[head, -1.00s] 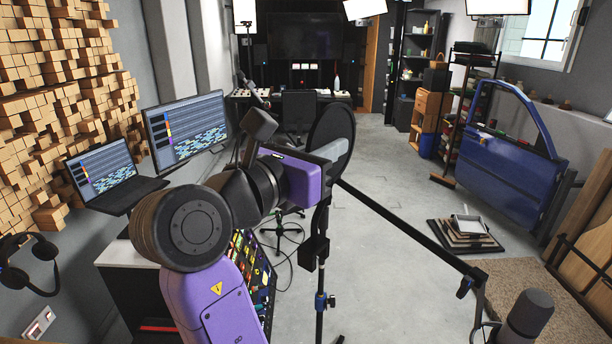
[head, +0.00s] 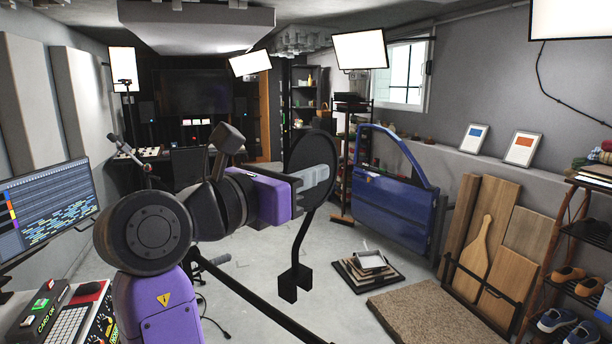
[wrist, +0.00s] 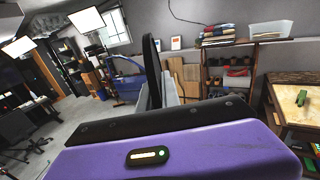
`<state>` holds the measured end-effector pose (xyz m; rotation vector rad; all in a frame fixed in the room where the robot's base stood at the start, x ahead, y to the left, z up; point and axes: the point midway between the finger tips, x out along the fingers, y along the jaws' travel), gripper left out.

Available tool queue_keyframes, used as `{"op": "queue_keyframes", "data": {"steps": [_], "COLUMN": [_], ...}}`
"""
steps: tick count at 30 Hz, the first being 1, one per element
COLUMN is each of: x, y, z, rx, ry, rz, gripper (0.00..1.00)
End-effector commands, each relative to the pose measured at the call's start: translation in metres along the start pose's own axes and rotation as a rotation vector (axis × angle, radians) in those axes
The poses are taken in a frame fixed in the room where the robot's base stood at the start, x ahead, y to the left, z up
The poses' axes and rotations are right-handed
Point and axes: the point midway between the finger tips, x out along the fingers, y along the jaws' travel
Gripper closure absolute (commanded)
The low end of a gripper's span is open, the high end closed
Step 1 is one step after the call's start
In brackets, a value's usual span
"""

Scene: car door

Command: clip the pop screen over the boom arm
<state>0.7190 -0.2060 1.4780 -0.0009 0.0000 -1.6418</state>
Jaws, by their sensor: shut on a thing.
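The pop screen (head: 325,150) is a black round disc on a thin bent stem, with a dark square clip (head: 294,284) at its lower end. My gripper (head: 312,180) is shut on the disc and holds it upright in the air. In the wrist view the pop screen (wrist: 152,75) stands nearly edge-on between the fingers. The boom arm (head: 262,300) is a black bar slanting down to the right in the head view, lower in the picture than the clip's top. The clip appears apart from it. The bar's lower end and the microphone are out of view.
A blue car door (head: 395,205) stands at the back right. A low stack with a tray (head: 368,265) and a brown mat (head: 425,312) lie on the floor. Wooden boards (head: 490,240) lean on the right wall beside a shoe rack (head: 580,270). A monitor (head: 45,210) is at left.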

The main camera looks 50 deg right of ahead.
Motion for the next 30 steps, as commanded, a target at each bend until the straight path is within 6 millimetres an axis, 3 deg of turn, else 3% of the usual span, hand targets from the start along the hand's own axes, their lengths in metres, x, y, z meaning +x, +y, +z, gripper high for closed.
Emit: {"op": "queue_keyframes", "data": {"steps": [8, 30], "x": [0.0, 0.0], "y": [0.0, 0.0], "z": [-0.004, -0.056], "rx": [0.0, 0.0], "ry": [0.001, 0.0], "rz": [0.0, 0.001], "gripper": [1.0, 1.0]}}
